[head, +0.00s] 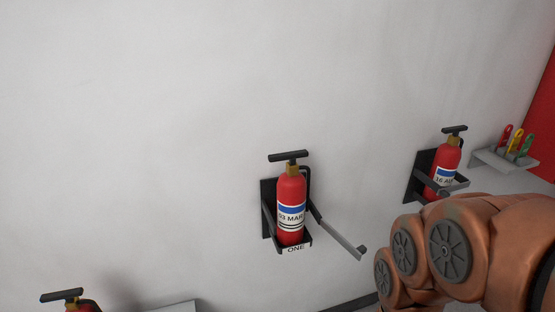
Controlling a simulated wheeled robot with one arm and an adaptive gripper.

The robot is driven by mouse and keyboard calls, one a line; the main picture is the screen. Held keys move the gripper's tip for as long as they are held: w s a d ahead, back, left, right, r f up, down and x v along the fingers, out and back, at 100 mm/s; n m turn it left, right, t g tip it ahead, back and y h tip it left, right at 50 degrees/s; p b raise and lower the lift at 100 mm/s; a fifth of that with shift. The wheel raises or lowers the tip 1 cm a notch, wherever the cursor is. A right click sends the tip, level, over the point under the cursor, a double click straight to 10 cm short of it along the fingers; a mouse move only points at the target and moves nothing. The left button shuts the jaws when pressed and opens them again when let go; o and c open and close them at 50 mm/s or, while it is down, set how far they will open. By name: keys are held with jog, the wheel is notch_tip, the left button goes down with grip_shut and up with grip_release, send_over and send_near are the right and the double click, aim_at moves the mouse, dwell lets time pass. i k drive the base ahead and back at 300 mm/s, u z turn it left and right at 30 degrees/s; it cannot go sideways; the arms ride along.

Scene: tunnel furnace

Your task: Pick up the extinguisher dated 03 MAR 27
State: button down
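A red extinguisher (291,190) with a brass neck and black handle stands upright in a black wall bracket (267,228) near the middle of the head view. Its label (291,215) reads "03 MAR"; the year cannot be read. The bracket's front plate reads "ONE". A grey bar (340,237) of the bracket sticks out to the right, swung away from the extinguisher's front. My gripper is out of view; only my orange arm shows at the lower right.
A second extinguisher (447,157), labelled "16" plus cut-off letters, sits in a bracket with its bar across it. A shelf (493,160) with coloured tools is right of it. A third extinguisher (69,300) shows at the lower left. The wall between is bare.

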aim_at(293, 191)
jog(key=u, duration=3.8)
jog(key=k, duration=1.65)
jog(key=z, duration=0.45)
